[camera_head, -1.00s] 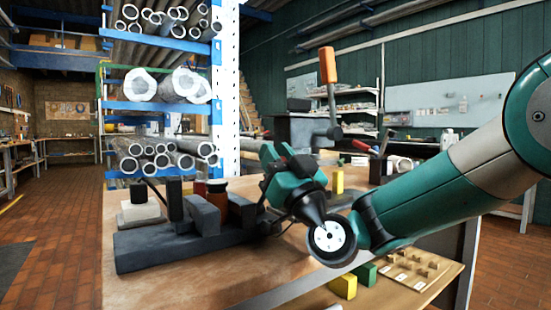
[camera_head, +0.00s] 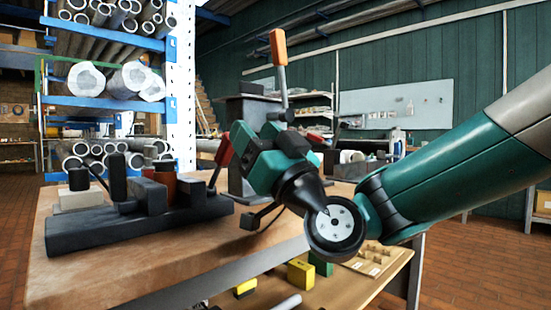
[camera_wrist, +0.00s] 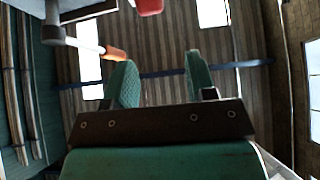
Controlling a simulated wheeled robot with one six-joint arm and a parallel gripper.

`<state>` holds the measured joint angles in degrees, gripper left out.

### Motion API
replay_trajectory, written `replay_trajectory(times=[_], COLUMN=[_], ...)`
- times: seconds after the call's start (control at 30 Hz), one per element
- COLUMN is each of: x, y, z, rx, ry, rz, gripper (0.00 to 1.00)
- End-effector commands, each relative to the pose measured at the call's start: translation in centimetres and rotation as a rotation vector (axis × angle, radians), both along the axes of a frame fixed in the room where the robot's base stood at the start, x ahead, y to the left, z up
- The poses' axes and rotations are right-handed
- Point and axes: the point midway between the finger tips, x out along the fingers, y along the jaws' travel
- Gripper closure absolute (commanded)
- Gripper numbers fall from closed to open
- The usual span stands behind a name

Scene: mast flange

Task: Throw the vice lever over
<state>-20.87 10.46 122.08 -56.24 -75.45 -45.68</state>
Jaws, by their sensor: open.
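A low dark vice (camera_head: 120,225) lies on the bench at left, with upright blocks and a reddish cylinder on it. A lever with a red handle (camera_head: 224,150) slants up at its right end. A red piece, probably this handle, shows at the top of the wrist view (camera_wrist: 150,5). My gripper (camera_head: 265,143) is just right of the red handle in the head view; any contact cannot be told. In the wrist view its two fingers (camera_wrist: 161,80) stand apart with nothing between them. My gripper hides part of what stands behind it.
An upright lever with an orange handle (camera_head: 279,48) stands on a dark grey unit behind my gripper; the handle shows left of the fingers in the wrist view (camera_wrist: 115,53). Yellow (camera_head: 301,273) and green blocks lie on a lower shelf. A pipe rack (camera_head: 105,85) stands behind.

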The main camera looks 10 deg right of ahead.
Motion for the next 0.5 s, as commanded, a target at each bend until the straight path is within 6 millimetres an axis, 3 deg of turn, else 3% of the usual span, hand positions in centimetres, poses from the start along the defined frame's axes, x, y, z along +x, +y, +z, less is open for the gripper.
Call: replay_trajectory(times=[0.2,0.5], x=[-3.0,-3.9], y=[-2.2,-2.8], z=[-0.1,0.0], rx=[0.001,0.0], ry=[-0.001,0.001], rz=[0.0,0.001], gripper=[0.49,0.49])
